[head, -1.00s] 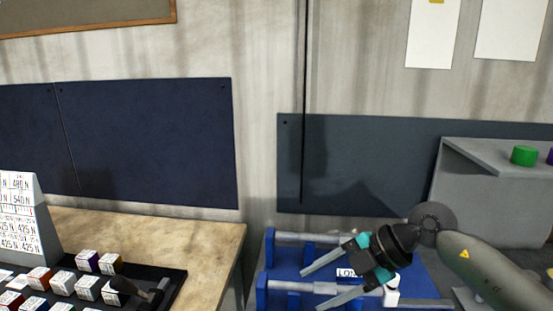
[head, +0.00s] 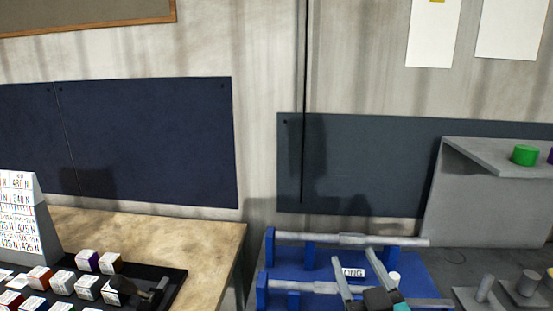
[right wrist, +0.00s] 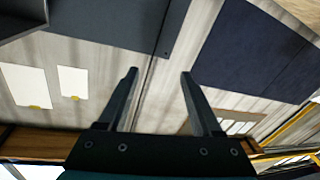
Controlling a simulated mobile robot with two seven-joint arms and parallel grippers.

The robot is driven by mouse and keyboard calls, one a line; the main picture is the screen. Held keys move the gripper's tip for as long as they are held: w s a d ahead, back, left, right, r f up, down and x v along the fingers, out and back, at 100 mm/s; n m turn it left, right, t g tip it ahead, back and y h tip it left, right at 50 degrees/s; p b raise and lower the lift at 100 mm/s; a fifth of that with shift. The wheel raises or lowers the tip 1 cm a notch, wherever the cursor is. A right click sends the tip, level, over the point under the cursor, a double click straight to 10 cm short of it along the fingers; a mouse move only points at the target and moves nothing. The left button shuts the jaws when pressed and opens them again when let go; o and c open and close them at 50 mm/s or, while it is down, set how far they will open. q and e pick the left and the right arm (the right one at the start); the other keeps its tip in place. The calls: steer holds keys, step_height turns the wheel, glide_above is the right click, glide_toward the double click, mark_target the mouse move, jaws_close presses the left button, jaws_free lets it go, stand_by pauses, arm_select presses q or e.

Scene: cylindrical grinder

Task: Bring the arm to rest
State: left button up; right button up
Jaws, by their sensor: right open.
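My right gripper (head: 355,256) is low in the head view, in front of the blue rack with grey shafts. Its two grey fingers are apart and point up the picture, one on each side of a white label (head: 353,272). In the right wrist view the fingers (right wrist: 159,72) are spread with nothing between them, and the wall is beyond. Most of the right arm is below the head view's frame.
The blue rack (head: 322,262) holds grey shafts. A black tray (head: 172,284) of small boxes lies on the wooden bench (head: 150,235) at left.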

steer(key=s+d+f+m+g+h, duration=0.1)
steer(key=s+d+f+g, duration=0.1)
steer(key=s+f+g, duration=0.3)
steer(key=s+d+f+m+g+h, duration=0.15)
steer(key=s+f, duration=0.25)
steer(key=f, duration=0.4)
steer(key=s+a+f+g+y, duration=0.1)
steer(key=s+f+g, duration=0.3)
steer(key=s, duration=0.4)
steer(key=s+f+g+y, duration=0.1)
steer(key=s+f+g, duration=0.3)
steer(key=s, duration=0.3)
step_height(320, 180, down, 24)
steer(key=s+n+g+b, duration=0.1)
steer(key=s+g+b, duration=0.1)
steer(key=s, duration=0.1)
steer(key=s+d+f+b, duration=0.2)
steer(key=s+f, duration=1.3)
steer(key=f, duration=0.1)
steer(key=shift+s+f+g+h, duration=0.2)
steer(key=shift+g+h, duration=0.15)
steer(key=shift+g, duration=0.1)
steer(key=shift+d+n, duration=0.1)
steer(key=shift+n, duration=0.15)
